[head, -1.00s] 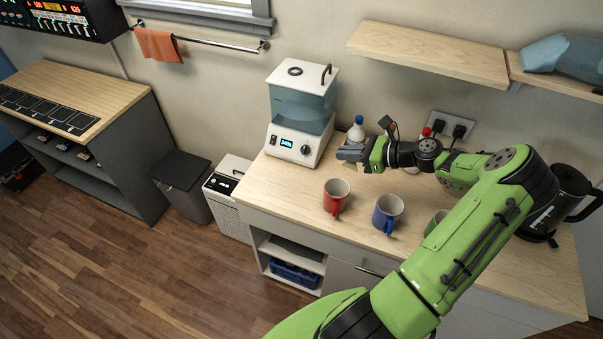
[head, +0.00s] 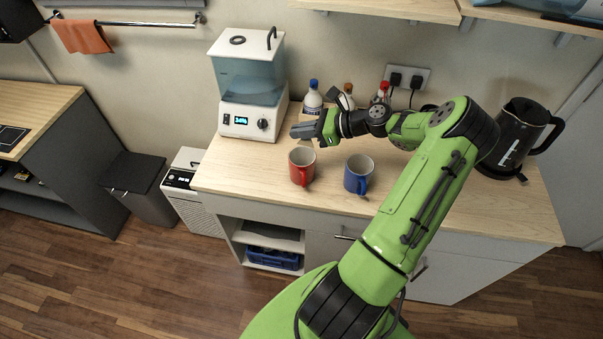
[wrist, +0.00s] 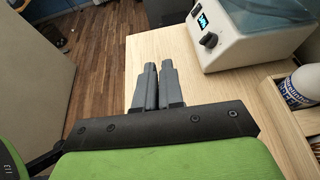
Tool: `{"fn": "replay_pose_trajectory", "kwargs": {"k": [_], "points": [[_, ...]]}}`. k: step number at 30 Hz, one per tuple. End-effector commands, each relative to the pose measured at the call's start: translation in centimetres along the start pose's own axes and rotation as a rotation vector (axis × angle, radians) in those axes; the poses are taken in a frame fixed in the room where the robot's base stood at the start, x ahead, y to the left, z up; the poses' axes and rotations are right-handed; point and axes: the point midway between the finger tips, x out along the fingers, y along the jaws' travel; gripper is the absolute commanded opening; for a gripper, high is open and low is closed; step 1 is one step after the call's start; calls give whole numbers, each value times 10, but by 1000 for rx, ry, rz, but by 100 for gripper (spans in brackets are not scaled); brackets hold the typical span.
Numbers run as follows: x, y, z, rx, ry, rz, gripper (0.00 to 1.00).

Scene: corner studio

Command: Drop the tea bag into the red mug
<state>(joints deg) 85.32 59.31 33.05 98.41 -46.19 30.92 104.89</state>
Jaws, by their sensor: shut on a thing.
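The red mug (head: 301,168) stands upright on the wooden counter, left of the blue mug (head: 358,175). My gripper (head: 293,132) is above the counter just behind and above the red mug in the head view, pointing left. In the wrist view its two grey fingers (wrist: 158,84) are close together, with only a narrow gap. The tea bag cannot be made out in either current view; it is hidden between the fingers or too small to see. The red mug does not show in the wrist view.
A white dispenser (head: 247,90) stands at the counter's left back; it also shows in the wrist view (wrist: 245,35). A bottle (head: 313,98) stands behind my gripper. A black kettle (head: 515,140) is at the right. Counter left of the red mug is clear.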

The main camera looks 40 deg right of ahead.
Motion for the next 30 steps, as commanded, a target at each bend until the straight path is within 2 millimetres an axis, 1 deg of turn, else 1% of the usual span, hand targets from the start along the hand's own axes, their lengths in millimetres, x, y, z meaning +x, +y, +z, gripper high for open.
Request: {"fn": "replay_pose_trajectory", "kwargs": {"k": [2,3,8,9,16,18,20,23,30], "points": [[-1,0,2,-1,0,0,0],[-1,0,2,-1,0,0,10],[-1,0,2,-1,0,0,35],[-1,0,2,-1,0,0,37],[-1,0,2,-1,0,-1,37],[-6,0,2,0,0,-2,37],[-14,-1,3,-1,0,-5,37],[-39,-2,3,-1,1,-8,37],[-108,-1,4,0,-1,-8,37]]}}
